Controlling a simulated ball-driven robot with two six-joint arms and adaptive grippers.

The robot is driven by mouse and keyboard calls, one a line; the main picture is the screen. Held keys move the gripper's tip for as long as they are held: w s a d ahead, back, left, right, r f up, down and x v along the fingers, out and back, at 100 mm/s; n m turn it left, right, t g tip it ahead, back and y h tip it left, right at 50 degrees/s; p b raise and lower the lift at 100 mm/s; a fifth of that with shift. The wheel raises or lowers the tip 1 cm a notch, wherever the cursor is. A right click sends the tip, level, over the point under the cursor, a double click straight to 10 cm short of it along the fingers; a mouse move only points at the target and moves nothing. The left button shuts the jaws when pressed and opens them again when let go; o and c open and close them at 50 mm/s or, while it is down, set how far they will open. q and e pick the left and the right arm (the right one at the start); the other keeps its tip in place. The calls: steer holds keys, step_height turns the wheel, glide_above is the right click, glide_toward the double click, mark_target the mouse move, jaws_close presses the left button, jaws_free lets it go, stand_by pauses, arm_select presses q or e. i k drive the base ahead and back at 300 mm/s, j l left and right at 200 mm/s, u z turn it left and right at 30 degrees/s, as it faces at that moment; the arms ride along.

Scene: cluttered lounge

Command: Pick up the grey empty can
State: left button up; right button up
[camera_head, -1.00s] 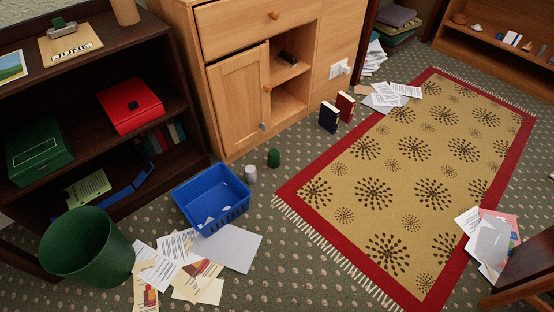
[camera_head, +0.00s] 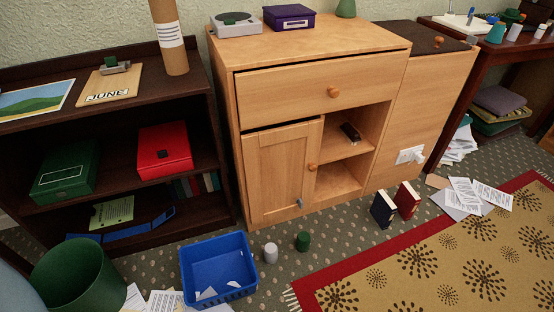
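A small grey can (camera_head: 270,252) stands upright on the carpet, just right of the blue basket and in front of the wooden cabinet. A similar small green can (camera_head: 303,241) stands a little to its right. The two are apart. Whether the grey can is empty cannot be seen. Neither of my grippers is in view.
The blue basket (camera_head: 217,270) holds paper scraps. A green bin (camera_head: 78,278) stands at the lower left. The wooden cabinet (camera_head: 283,94) and dark shelf (camera_head: 112,220) stand behind. Two books (camera_head: 396,205) stand upright at right. A red-bordered rug (camera_head: 445,262) lies at lower right.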

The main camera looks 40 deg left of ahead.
mark_target(270, 248)
steer(key=i+u, duration=0.2)
steer(key=u, duration=0.2)
steer(key=i+l+u, duration=0.15)
steer(key=u, duration=0.2)
steer(key=i+l+u, duration=0.15)
steer(key=u, duration=0.25)
